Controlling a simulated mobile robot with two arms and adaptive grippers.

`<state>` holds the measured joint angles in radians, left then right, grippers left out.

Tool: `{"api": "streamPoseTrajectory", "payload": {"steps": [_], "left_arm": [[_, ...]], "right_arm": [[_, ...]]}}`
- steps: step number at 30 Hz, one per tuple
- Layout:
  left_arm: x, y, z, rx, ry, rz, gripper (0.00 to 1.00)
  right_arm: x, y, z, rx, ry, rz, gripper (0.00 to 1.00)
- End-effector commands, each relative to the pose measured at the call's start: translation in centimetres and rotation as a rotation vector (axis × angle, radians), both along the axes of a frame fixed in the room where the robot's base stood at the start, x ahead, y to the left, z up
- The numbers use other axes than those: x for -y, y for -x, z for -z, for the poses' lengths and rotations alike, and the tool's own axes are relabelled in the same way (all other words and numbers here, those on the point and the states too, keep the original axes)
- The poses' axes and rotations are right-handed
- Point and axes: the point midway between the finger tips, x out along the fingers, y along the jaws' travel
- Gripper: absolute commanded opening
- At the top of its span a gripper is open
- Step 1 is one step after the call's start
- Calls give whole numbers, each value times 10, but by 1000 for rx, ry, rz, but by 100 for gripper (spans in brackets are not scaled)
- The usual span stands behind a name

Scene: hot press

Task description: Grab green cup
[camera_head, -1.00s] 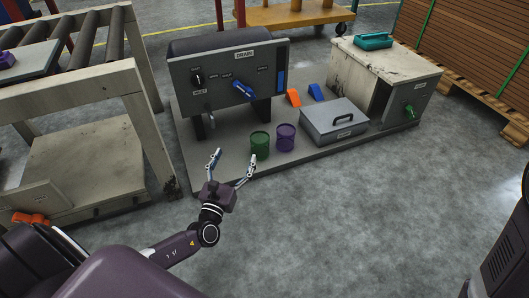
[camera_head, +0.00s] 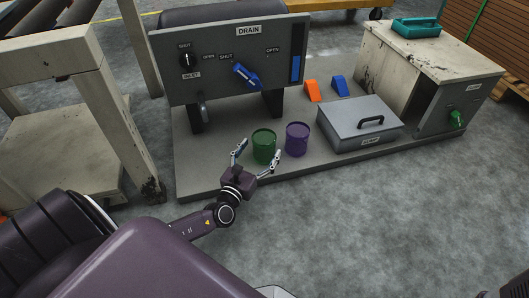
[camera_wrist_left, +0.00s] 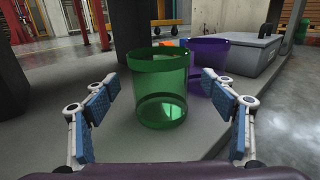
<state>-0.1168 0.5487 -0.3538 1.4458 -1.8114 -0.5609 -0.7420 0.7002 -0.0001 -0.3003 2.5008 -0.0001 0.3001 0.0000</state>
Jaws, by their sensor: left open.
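The green cup (camera_head: 264,146) stands upright near the front edge of the grey platform. My left gripper (camera_head: 256,159) is open, with its fingers spread on the near side of the cup. In the left wrist view the green cup (camera_wrist_left: 157,90) is see-through and stands upright ahead, between the two blue-padded fingers of the left gripper (camera_wrist_left: 168,115). I see no contact between the pads and the cup. My right gripper is not in view.
A purple cup (camera_head: 297,139) stands close to the right of the green one. A grey lidded box (camera_head: 350,125) is further right. The drain panel (camera_head: 225,85) rises behind. Orange (camera_head: 312,91) and blue (camera_head: 340,86) wedges lie behind the cups.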

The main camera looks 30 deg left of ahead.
Motion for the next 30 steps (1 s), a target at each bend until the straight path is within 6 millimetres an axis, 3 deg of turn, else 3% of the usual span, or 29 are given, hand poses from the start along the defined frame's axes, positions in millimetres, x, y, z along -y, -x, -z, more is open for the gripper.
{"api": "streamPoseTrajectory", "payload": {"steps": [1,6,14,26,30], "left_arm": [[-2,-8,4,3,3,-1,77],[-4,-25,1,1,1,-1,77],[-4,-27,0,0,0,0,76],[-4,-26,0,0,0,0,32],[-4,-26,0,1,0,0,30]], "right_arm": [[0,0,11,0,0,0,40],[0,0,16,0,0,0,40],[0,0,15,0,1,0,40],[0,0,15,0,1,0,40],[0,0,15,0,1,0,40]]}}
